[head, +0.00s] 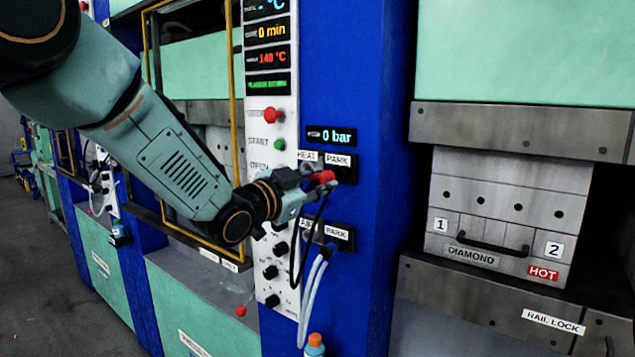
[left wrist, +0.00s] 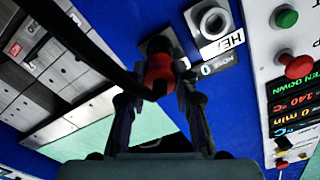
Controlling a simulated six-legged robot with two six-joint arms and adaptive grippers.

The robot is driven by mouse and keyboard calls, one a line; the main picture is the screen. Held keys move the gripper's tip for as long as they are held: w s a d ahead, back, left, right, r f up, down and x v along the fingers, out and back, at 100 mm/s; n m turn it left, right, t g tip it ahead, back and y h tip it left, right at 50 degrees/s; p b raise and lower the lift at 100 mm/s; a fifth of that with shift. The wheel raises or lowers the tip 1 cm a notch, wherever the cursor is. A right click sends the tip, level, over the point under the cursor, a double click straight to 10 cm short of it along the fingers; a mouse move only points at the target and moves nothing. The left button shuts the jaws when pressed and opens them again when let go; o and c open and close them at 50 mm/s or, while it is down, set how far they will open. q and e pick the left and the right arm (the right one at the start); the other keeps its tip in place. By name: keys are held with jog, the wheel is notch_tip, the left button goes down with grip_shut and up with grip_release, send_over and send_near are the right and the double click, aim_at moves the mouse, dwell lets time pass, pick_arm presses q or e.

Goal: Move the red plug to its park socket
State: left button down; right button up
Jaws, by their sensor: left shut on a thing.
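The red plug (head: 322,177) is between the fingers of my left gripper (head: 312,182), in front of the blue press column. In the left wrist view the red plug (left wrist: 158,70) sits between both fingertips (left wrist: 160,88), with a black cable running from it. The upper PARK label (head: 338,159) is just above the plug, and the dark socket area (head: 346,174) below it is partly covered. In the left wrist view the plug's front points at a dark spot on the blue face; I cannot tell whether it is seated. The pale ring socket (left wrist: 213,22) by the HEAT label is empty.
A white control strip (head: 270,170) with buttons and knobs stands left of the plug. A lower PARK label (head: 339,231) and pale hoses (head: 312,290) are below. A press with a DIAMOND, HOT mould (head: 490,215) stands right. An orange-capped bottle (head: 315,343) is at the bottom.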

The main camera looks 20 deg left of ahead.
aim_at(319, 181)
pick_arm(q)
jog(key=shift+w+d, duration=0.1)
dwell(0.3)
jog(key=shift+w, duration=0.15)
jog(key=shift+w+d, duration=0.15)
jog(key=shift+w, duration=0.45)
jog(key=shift+w+d, duration=0.1)
jog(key=shift+w, duration=0.05)
jog(key=shift+w+d, duration=0.2)
jog(key=shift+w, duration=0.2)
